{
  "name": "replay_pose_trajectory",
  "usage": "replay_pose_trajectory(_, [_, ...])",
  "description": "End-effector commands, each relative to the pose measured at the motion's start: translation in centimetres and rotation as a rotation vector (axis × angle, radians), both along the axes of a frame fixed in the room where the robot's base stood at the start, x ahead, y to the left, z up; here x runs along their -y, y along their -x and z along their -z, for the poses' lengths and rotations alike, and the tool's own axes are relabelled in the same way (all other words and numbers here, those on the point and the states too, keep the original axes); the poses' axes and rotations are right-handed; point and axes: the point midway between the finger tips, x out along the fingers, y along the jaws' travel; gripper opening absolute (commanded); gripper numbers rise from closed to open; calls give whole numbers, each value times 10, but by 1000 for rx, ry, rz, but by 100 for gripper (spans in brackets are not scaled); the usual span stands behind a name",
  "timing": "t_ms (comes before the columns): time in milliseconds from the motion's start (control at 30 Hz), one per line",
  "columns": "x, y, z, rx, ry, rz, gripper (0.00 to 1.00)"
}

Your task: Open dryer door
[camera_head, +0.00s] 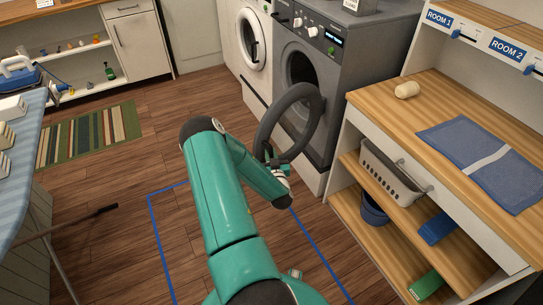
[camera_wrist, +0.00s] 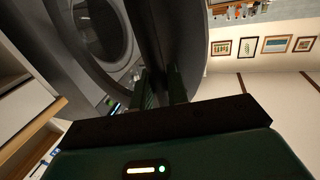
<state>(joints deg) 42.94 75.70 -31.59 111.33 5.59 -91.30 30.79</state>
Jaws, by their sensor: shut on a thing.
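The dark grey dryer (camera_head: 345,80) stands at the back, right of a white front-loading machine. Its round drum opening (camera_head: 301,68) shows. The dryer door (camera_head: 262,140), a dark thick ring, is swung out from the front and stands well apart from the opening. My gripper (camera_head: 268,158) is at the door's lower left edge, partly hidden by my arm. In the wrist view my gripper (camera_wrist: 163,86) is shut on the dark door rim (camera_wrist: 160,45), which runs between its two fingers.
The white machine (camera_head: 252,45) is left of the dryer. A wooden-topped shelf unit (camera_head: 420,105) with a laundry basket (camera_head: 390,168) stands close on the right. An ironing board (camera_head: 30,130) is at the left. Wooden floor (camera_head: 110,200) between them is mostly clear, with blue tape lines.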

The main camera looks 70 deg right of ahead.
Motion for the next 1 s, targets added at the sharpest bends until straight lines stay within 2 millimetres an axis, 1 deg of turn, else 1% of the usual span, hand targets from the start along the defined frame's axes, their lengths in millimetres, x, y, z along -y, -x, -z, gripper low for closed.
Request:
replay_pose_trajectory(167, [1, 0, -1, 1, 3, 1, 0])
replay_pose_trajectory(200, [1, 1, -1, 1, 3, 1, 20])
replay_pose_trajectory(267, [1, 1, -1, 1, 3, 0, 32])
replay_pose_trajectory(300, [0, 1, -1, 2, 3, 0, 35])
replay_pose_trajectory(567, [-1, 3, -1, 1, 2, -1, 35])
replay_pose_trajectory(667, [-5, 5, 0, 1, 1, -1, 35])
replay_pose_trajectory(767, [-15, 12, 0, -1, -1, 0, 35])
replay_pose_trajectory(867, [-31, 22, 0, -1, -2, 1, 35])
replay_pose_trajectory(1000, [-58, 39, 1, -2, -3, 2, 35])
